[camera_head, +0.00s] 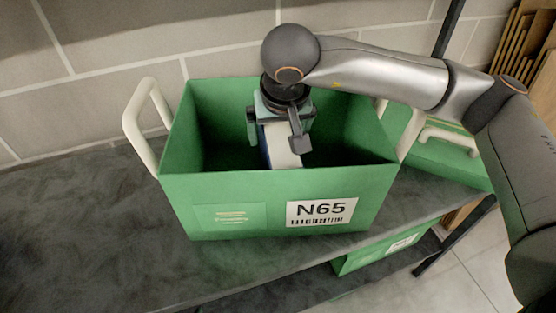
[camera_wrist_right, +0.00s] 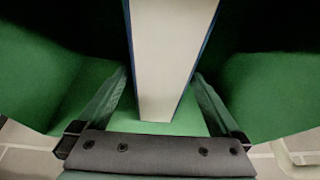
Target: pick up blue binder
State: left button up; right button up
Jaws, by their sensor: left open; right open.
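The blue binder (camera_head: 283,146) stands upright inside the green bin (camera_head: 180,200) labelled N65. Its white page side and a thin blue cover edge show. My right gripper (camera_head: 276,128) reaches down into the bin over the binder, with its open fingers on either side of it. In the right wrist view the binder (camera_wrist_right: 168,60) runs between the two fingers of the right gripper (camera_wrist_right: 160,85), with small gaps on both sides. The binder's lower part is hidden by the bin's front wall in the head view. My left gripper is not in view.
The bin has white handles (camera_head: 142,125) and stands on a dark shelf (camera_head: 70,230), clear at left. Another green bin (camera_head: 450,160) is at right, and one (camera_head: 385,254) is below. A block wall (camera_head: 120,45) is behind.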

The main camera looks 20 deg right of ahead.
jog(key=shift+f, duration=0.1)
dwell(0.4)
grip_shut()
dwell(0.7)
